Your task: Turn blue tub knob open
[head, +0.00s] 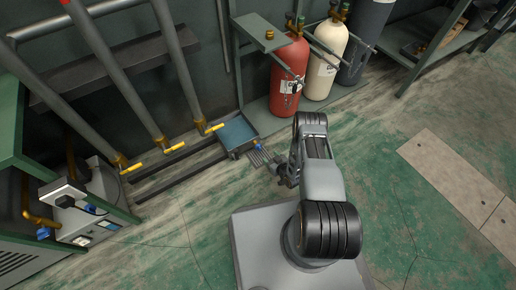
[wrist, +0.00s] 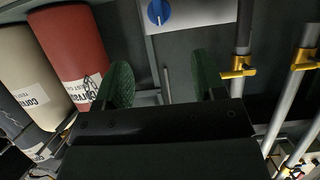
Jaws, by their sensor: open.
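In the wrist view the blue round knob (wrist: 158,12) is on a white panel at the top edge, partly cut off. My gripper (head: 272,163) is low by the tub, just short of the knob in the head view. In the wrist view its two green fingers (wrist: 163,85) are apart with nothing between them. The knob lies beyond the fingertips, and I see no contact.
A red cylinder (head: 288,78) and a cream cylinder (head: 325,62) stand right of the tub. Grey pipes with yellow valve handles (head: 174,147) are to its left. A cabinet with a machine (head: 75,213) is at far left. The green floor in front is mostly clear.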

